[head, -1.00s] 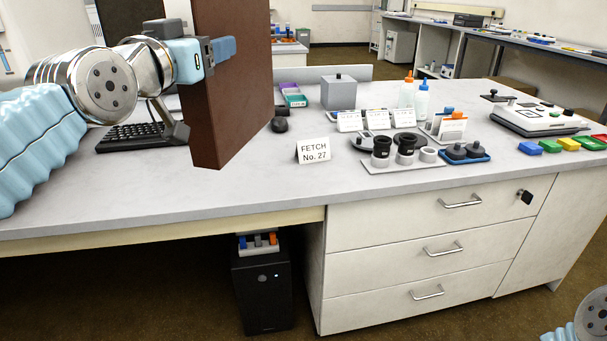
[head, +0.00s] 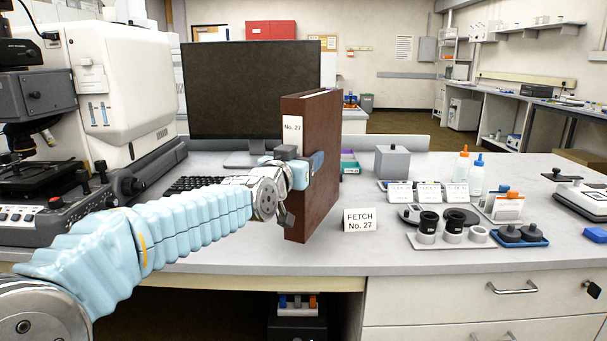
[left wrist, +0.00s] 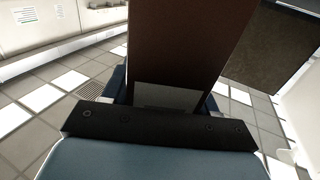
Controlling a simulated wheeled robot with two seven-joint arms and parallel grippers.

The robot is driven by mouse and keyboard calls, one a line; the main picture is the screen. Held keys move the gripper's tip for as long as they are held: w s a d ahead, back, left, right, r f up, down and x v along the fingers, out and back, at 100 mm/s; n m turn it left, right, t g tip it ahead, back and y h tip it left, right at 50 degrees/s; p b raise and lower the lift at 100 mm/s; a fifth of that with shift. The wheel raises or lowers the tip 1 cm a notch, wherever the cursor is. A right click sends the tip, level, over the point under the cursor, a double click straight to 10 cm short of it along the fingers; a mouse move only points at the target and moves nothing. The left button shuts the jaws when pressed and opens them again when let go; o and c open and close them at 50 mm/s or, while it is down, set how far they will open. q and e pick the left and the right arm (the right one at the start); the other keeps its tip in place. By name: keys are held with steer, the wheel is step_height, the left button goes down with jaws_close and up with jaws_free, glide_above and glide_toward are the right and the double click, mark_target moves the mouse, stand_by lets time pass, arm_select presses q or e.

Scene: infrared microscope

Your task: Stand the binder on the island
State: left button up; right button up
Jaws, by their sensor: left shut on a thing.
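The brown binder (head: 322,150) is upright in the head view, with a white spine label reading "No. 27". My left gripper (head: 300,172) is shut on the binder's spine side, at about mid height. In the left wrist view the binder (left wrist: 185,50) rises from between the jaws. The binder's lower edge appears over the grey island top (head: 260,245); I cannot tell whether it touches. A white card (head: 360,220) reading "FETCH No. 27" stands just right of the binder. My right gripper is not in view.
A microscope (head: 90,90) fills the left side. A monitor (head: 250,90) and keyboard (head: 200,184) are behind the binder. Eyepieces on a tray (head: 452,240), bottles (head: 462,166) and a grey box (head: 392,162) stand to the right. The strip along the front edge is clear.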

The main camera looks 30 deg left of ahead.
arm_select(q)
steer(key=f, duration=0.3)
steer(key=shift+w+a+f, duration=0.1)
steer(key=shift+w+f, duration=0.25)
steer(key=shift+f, duration=0.05)
steer(key=shift+f+b, duration=0.15)
steer(key=shift+b, duration=0.15)
steer(key=o, duration=1.5)
steer(key=s+d+b, duration=0.2)
steer(key=s, duration=1)
